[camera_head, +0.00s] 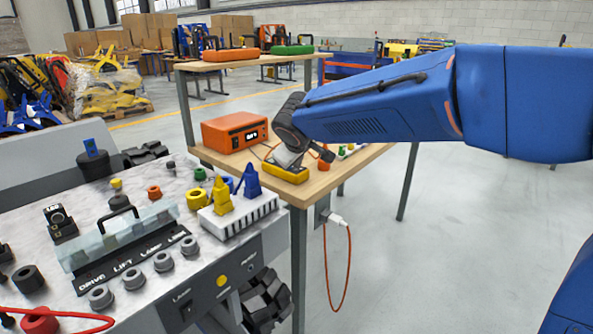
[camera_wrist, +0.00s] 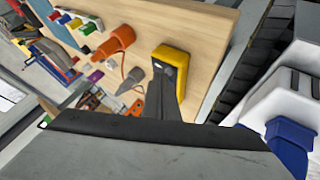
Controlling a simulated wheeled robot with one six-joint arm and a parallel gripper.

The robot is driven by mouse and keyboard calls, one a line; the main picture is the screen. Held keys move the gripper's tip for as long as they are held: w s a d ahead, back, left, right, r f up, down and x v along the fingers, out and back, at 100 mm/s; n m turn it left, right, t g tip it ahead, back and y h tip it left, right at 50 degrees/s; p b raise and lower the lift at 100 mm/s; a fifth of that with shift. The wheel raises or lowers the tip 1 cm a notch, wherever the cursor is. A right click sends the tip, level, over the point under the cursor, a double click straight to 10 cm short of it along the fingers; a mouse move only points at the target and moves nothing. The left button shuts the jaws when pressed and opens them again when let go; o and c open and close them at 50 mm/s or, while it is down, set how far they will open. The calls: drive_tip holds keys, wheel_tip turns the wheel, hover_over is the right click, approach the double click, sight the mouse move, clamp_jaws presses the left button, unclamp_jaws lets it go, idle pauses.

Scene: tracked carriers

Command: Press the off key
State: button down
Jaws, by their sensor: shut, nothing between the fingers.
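A yellow device (camera_head: 285,173) lies on the wooden table (camera_head: 345,166), near its front left corner. In the wrist view the yellow device (camera_wrist: 172,52) has a dark panel with a small light mark on its near end. I cannot make out a key marked off. My gripper (camera_head: 297,158) is shut and empty, pointing down over the yellow device in the head view. In the wrist view the dark fingers of my gripper (camera_wrist: 165,92) overlap the near end of the device. I cannot tell whether they touch it. The fingers hide part of that end.
An orange tool (camera_wrist: 117,40) and a grey cone (camera_wrist: 130,80) lie beside the device. A grey console (camera_head: 150,225) with knobs and pegs stands at the left. Open floor lies right of the table.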

drive_tip(key=shift+f, duration=0.2)
drive_tip(key=shift+r, duration=0.15)
idle(0.4)
drive_tip(key=shift+r, duration=0.65)
wheel_tip(320, 180, up, 5)
drive_tip(key=shift+r, duration=0.1)
idle(0.6)
idle(0.4)
